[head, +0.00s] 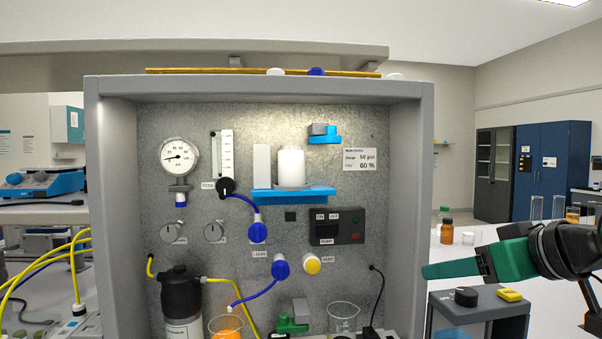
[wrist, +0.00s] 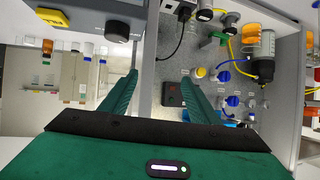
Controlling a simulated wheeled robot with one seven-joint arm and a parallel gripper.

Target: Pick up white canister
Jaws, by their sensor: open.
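The white canister (head: 291,166) stands upright on a small blue shelf (head: 300,194) on the back panel of the grey rig cabinet. A narrow white block (head: 262,166) stands just left of it. My gripper (head: 424,272) is outside the cabinet, to the right of its right wall and lower than the shelf. In the wrist view, my gripper (wrist: 160,75) has its two green fingers apart with nothing between them. The canister cannot be made out in the wrist view, where the gripper body covers the lower part.
The cabinet's right side wall (head: 409,200) stands between my gripper and the canister. Below are a switch box (head: 337,226), blue valves and tubing.

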